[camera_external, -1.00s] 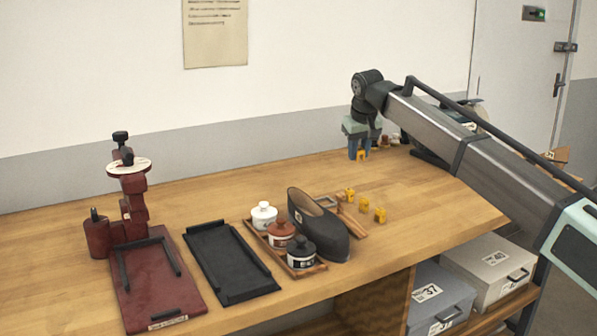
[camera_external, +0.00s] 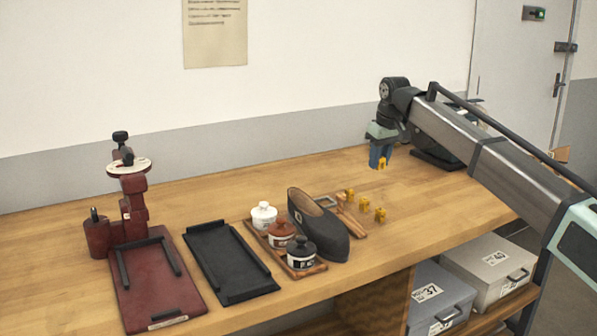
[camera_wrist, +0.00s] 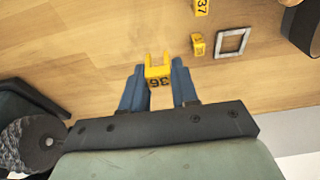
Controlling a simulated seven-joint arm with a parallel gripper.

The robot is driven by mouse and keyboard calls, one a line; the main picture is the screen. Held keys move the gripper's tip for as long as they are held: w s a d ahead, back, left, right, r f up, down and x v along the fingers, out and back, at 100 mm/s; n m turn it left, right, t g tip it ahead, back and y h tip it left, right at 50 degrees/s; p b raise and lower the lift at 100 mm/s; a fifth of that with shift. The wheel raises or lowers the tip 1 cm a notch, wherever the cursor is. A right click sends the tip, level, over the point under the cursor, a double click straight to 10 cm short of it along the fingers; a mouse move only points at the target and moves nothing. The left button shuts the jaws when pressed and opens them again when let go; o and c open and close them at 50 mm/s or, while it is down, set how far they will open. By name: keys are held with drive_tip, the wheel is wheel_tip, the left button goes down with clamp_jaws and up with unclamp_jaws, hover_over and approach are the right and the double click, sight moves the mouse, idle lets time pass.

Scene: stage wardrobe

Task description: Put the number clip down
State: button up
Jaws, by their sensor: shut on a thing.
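A yellow number clip (camera_wrist: 158,72), marked with what looks like 36 upside down, sits between the blue fingertips of my gripper (camera_wrist: 158,86) in the wrist view. In the external view my gripper (camera_external: 381,160) is shut on the clip (camera_external: 382,164) above the back right of the wooden table. Other yellow clips (camera_external: 364,203) rest on the table to the left and nearer the camera. Two of them show in the wrist view, one marked 37 (camera_wrist: 201,7) and one smaller-looking clip (camera_wrist: 198,44). The exact gap between the held clip and the tabletop is hard to tell.
A dark shoe (camera_external: 322,232) stands beside a tray of pots (camera_external: 283,252). A square metal frame (camera_wrist: 231,43) lies near the clips. A black tray (camera_external: 230,262) and a red press (camera_external: 160,285) stand further left. The wood around my gripper is mostly clear.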

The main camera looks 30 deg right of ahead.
sight(380, 203)
drive_tip(key=shift+s+f+x, duration=0.1)
drive_tip(key=shift+s+x, duration=0.25)
drive_tip(key=shift+x, duration=1.3)
drive_tip(key=shift+s+f+x, duration=0.1)
drive_tip(key=shift+s+x, duration=0.25)
drive_tip(key=shift+x, duration=1.3)
drive_tip(key=shift+s+x, duration=0.35)
drive_tip(key=shift+x, duration=1.3)
drive_tip(key=shift+f, duration=0.1)
drive_tip(key=o, duration=1)
drive_tip(key=v, duration=1.2)
